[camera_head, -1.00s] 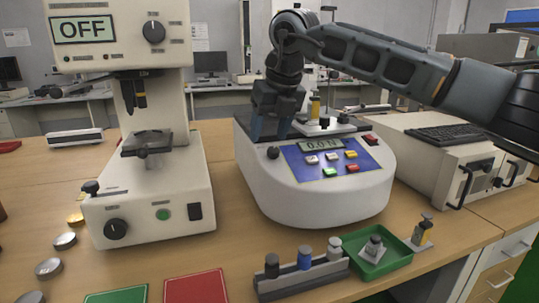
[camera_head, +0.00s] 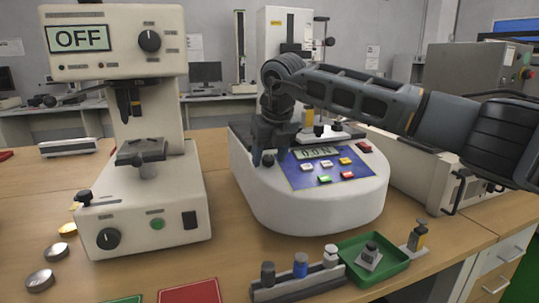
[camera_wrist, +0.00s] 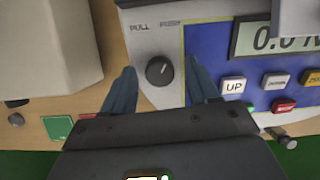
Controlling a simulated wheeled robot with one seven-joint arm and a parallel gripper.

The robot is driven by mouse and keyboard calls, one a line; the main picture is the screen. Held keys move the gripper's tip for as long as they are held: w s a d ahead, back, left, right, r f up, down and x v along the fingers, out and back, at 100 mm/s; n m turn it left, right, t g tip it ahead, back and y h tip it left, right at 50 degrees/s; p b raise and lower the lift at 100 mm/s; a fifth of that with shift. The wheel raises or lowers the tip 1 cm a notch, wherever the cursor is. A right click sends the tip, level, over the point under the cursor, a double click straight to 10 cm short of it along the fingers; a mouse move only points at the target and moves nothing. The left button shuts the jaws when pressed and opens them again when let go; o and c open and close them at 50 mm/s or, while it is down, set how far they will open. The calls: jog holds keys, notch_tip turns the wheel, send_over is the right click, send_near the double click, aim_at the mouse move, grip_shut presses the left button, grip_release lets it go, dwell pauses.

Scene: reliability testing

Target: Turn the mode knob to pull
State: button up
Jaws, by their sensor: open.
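The mode knob (camera_wrist: 159,71) is a small dark round knob on the white tester (camera_head: 305,212), left of its blue panel. My gripper (camera_wrist: 160,66) is open, with one blue-grey finger on each side of the knob. A gap shows on both sides in the wrist view. In the head view my gripper (camera_head: 267,157) is low over the tester's front left, at the knob.
The tester's display (camera_head: 317,152) and several coloured buttons lie just right of my gripper. A tall cream machine (camera_head: 150,200) reading OFF stands to the left. A rack (camera_head: 298,288) and green tray (camera_head: 395,268) sit in front.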

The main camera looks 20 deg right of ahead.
jog(key=shift+c, duration=0.4)
jog(key=c, duration=1)
jog(key=shift+o, duration=0.2)
jog(key=shift+r+n, duration=0.1)
jog(key=shift+n, duration=0.3)
jog(key=shift+d+n+p, duration=0.1)
jog(key=shift+n+p, duration=0.45)
jog(key=shift+n, duration=0.45)
jog(key=n+p, duration=0.1)
jog(key=n, duration=0.2)
jog(key=shift+r+n+y, duration=0.1)
jog(key=shift+n+y, duration=0.2)
jog(key=shift+n, duration=0.1)
jog(key=n+p, duration=0.2)
jog(key=n, duration=0.3)
jog(key=shift+w+g, duration=0.1)
jog(key=shift+g, duration=0.3)
jog(key=shift+n, duration=0.3)
